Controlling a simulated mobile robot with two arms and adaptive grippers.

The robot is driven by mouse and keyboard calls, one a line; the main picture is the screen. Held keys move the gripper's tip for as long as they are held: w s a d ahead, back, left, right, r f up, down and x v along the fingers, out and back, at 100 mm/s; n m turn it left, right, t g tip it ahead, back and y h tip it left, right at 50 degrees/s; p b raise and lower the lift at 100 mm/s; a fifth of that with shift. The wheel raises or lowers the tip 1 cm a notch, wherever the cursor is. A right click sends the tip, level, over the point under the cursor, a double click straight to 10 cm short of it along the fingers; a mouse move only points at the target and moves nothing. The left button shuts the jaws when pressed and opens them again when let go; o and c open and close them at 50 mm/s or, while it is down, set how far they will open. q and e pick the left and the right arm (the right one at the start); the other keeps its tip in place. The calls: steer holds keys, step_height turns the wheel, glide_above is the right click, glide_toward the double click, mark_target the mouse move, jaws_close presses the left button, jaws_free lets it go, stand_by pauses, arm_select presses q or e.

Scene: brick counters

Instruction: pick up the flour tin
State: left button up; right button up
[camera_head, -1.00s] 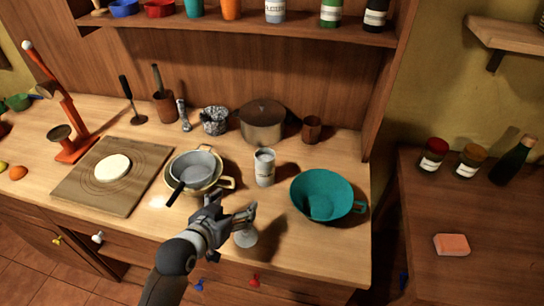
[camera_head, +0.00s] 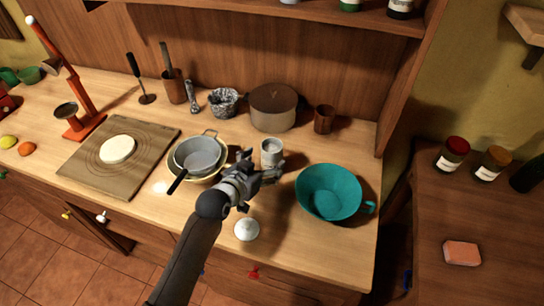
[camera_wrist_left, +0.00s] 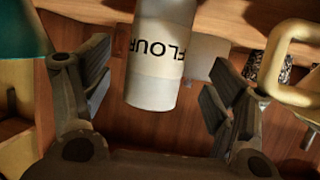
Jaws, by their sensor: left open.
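The flour tin (camera_head: 271,150) is a pale grey-white cylinder standing on the wooden counter, between the pans and the teal colander-like bowl. In the left wrist view the tin (camera_wrist_left: 160,85) shows large with the word FLOUR upside down, in the gap between my fingers. My left gripper (camera_head: 263,168) is open just in front of the tin and hides its lower part in the head view. In the wrist view a finger (camera_wrist_left: 160,75) stands on each side of the tin, with visible room on both sides. My right gripper is not in view.
Nested pans (camera_head: 198,156) stand close left of the gripper, the teal bowl (camera_head: 330,192) close right. A brown pot (camera_head: 273,107) and a brown cup (camera_head: 324,119) stand behind the tin. A small white round object (camera_head: 246,229) lies near the front edge.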

arm_select(q)
steer(key=shift+w+d+f, duration=0.15)
steer(key=shift+w+d, duration=0.15)
steer(key=shift+w, duration=0.1)
steer(key=shift+p+x, duration=0.65)
steer(key=shift+x, duration=1.45)
steer(key=shift+s+f, duration=0.1)
steer(key=shift+s, duration=0.05)
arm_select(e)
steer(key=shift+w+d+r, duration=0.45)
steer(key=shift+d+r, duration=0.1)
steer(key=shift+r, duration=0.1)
arm_select(q)
steer(key=shift+c, duration=0.9)
steer(key=c, duration=1.2)
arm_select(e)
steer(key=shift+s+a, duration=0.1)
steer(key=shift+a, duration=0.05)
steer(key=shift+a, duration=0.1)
